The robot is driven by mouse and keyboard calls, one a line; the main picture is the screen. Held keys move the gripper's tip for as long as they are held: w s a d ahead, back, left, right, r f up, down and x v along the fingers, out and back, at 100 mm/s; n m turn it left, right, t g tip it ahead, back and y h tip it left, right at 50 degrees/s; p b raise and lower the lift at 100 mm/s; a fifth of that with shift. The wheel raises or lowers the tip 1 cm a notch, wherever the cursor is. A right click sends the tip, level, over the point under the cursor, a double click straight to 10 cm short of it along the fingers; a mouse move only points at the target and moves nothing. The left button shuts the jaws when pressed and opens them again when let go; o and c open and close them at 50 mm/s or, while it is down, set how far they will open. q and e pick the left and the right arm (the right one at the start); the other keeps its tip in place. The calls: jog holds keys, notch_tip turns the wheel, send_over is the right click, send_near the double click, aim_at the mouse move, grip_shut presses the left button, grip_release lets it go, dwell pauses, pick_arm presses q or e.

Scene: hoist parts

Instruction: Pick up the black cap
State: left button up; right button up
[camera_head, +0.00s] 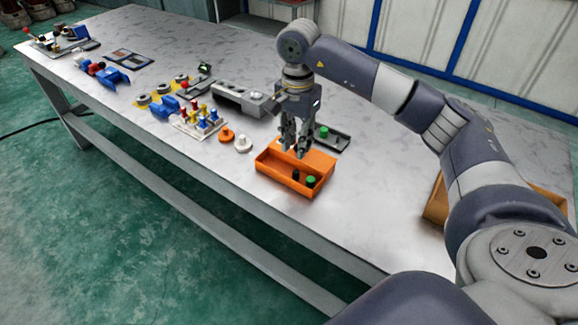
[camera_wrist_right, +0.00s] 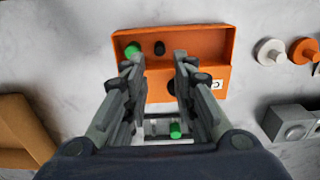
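A black cap (camera_head: 296,174) stands in the orange bin (camera_head: 274,178), beside a green cap (camera_head: 311,181). In the right wrist view the black cap (camera_wrist_right: 160,47) is just right of the green cap (camera_wrist_right: 132,50), near the bin's far wall. Another dark round shape (camera_wrist_right: 172,87) shows between the fingers, partly hidden, so I cannot tell what it is. My right gripper (camera_head: 294,150) points down over the back part of the bin. In the right wrist view its fingers (camera_wrist_right: 156,58) are apart with nothing gripped. My left gripper is not in view.
A grey tray (camera_head: 336,142) with a green part lies behind the bin. Orange and white knobs (camera_head: 227,135), a peg board (camera_head: 199,128) and a grey block (camera_head: 240,98) are to the left. A brown box (camera_head: 436,205) is at right. The table front is clear.

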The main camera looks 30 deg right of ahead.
aim_at(296, 171)
jog(key=f, duration=0.4)
jog(key=shift+s, duration=0.3)
jog(key=f, duration=0.1)
jog(key=f+p, duration=0.1)
jog(key=f, duration=0.3)
jog(key=shift+w+f, duration=0.1)
jog(key=shift+w, duration=0.15)
jog(key=shift+c, duration=0.3)
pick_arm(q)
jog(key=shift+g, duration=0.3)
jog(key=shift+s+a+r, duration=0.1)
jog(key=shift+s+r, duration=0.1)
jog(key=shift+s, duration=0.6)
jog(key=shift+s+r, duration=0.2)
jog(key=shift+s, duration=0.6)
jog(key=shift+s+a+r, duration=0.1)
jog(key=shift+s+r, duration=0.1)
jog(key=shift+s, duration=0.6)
pick_arm(e)
jog(key=c, duration=0.4)
